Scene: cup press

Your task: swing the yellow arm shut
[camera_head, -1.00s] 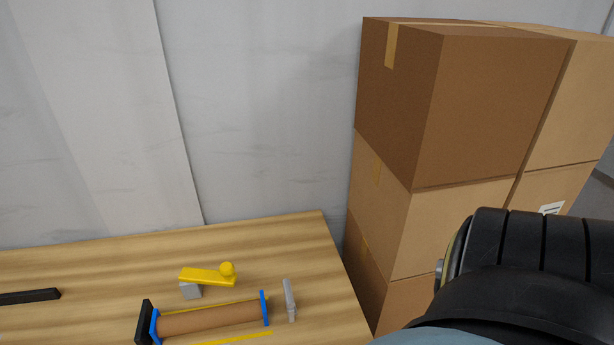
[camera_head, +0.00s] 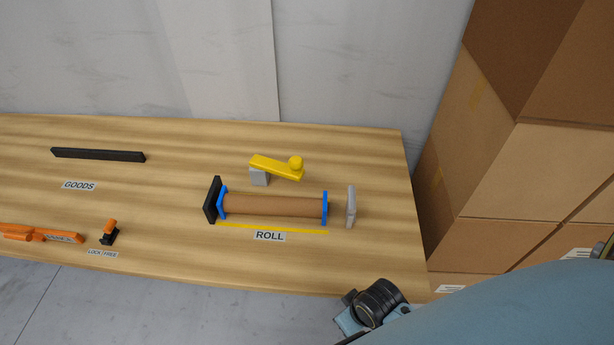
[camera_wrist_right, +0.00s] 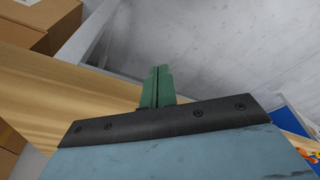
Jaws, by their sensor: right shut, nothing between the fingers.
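The yellow arm (camera_head: 276,166) with a round knob at its right end sits on a grey post (camera_head: 259,177) on the wooden table. It lies behind the brown roll (camera_head: 272,206), pointing right and roughly along it. The roll has blue end discs and lies between a black plate (camera_head: 212,200) and an upright grey plate (camera_head: 350,207). My right arm comes in at the lower right of the head view, in front of the table; its fingers are not clear there. In the wrist view, my right gripper (camera_wrist_right: 158,72) has green fingers together, empty. My left gripper is out of view.
Stacked cardboard boxes (camera_head: 530,170) stand right of the table. A black bar (camera_head: 98,155), orange parts (camera_head: 40,233) and a small orange-and-black piece (camera_head: 109,232) are on the table's left.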

